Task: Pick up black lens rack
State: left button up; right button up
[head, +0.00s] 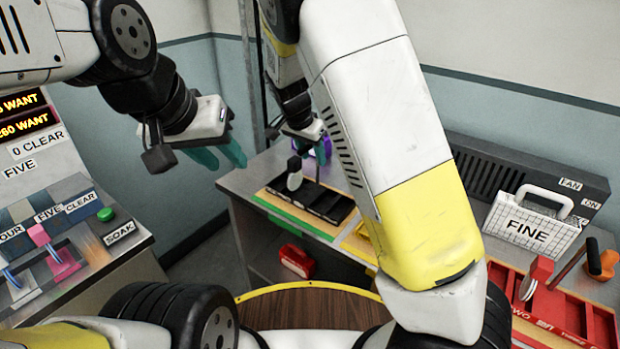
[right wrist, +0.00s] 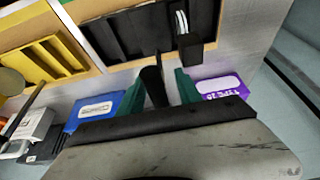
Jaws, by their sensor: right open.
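The black lens rack (head: 328,205) lies on the bench in a wood-edged bay, with slots along it. A round pale lens paddle (head: 294,180) stands at its left end. In the right wrist view the rack (right wrist: 140,32) is at the top. My right gripper (head: 310,148) is over the rack's far side. Its teal fingers (right wrist: 158,88) are apart, with a thin black upright post (right wrist: 155,86) showing between them; I cannot tell whether they touch it. My left gripper (head: 220,155) hangs open and empty in the air, left of the bench.
A yellow rack (right wrist: 38,65) is beside the black one. A blue box (right wrist: 95,108) and a purple box (right wrist: 222,87) flank my right fingers. A red item (head: 296,260) sits below the bench.

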grip_shut()
dwell(1.4)
